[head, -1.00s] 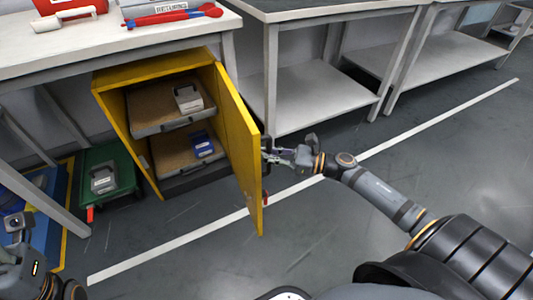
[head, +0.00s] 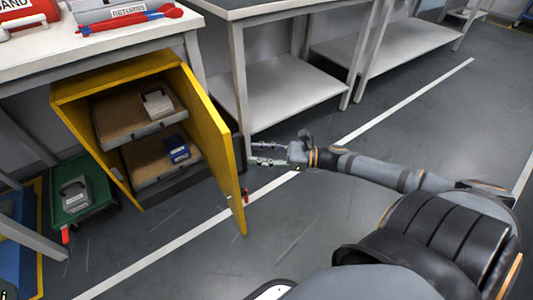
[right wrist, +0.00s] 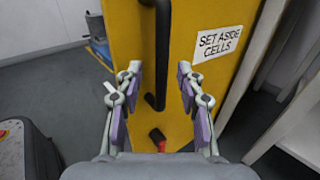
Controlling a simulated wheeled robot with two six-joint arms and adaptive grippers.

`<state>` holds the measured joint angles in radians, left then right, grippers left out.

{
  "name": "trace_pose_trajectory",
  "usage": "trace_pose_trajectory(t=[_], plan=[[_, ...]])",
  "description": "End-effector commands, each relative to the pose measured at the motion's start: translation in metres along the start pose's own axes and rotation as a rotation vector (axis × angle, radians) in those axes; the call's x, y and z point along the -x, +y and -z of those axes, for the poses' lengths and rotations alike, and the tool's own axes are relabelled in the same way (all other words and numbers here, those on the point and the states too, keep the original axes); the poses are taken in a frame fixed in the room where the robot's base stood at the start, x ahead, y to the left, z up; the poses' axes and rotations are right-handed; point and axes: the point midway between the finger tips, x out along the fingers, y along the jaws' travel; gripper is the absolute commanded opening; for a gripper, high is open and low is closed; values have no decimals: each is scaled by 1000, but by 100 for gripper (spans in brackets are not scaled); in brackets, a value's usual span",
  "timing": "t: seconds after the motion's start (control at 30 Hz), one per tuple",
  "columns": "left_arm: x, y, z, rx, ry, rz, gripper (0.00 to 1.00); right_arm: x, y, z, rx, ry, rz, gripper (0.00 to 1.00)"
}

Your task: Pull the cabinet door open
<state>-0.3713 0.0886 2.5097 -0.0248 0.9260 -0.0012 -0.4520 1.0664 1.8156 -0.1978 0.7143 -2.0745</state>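The yellow cabinet (head: 62,95) stands under the workbench. Its door (head: 210,125) is swung wide open towards me, showing the shelves inside. In the right wrist view the door (right wrist: 205,95) carries a black vertical bar handle (right wrist: 162,50) and a "SET ASIDE CELLS" label. My right gripper (head: 256,153) is open on the outer side of the door, a little apart from it. In the right wrist view the fingers (right wrist: 158,82) lie to either side of the handle's lower part, with nothing gripped. My left gripper is out of view.
Two shelves in the cabinet hold a grey item (head: 158,104) and a blue item (head: 177,149). A green bin (head: 98,185) stands left of the cabinet. A white-topped bench (head: 120,40) is above; other benches (head: 280,90) stand right. The floor (head: 300,220) before the door is clear.

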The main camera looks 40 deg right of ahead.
Motion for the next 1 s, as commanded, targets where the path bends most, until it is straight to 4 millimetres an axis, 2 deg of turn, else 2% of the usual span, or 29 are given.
trace_pose_trajectory(t=[0.1, 0.3, 1.0], plan=[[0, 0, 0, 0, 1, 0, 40, 14, 2, 2, -2, 8, -8, 38], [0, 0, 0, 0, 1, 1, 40, 25, 1, 1, -2, 2, -3, 38], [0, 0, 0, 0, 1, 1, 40, 27, 0, 0, -1, -1, 2, 38]])
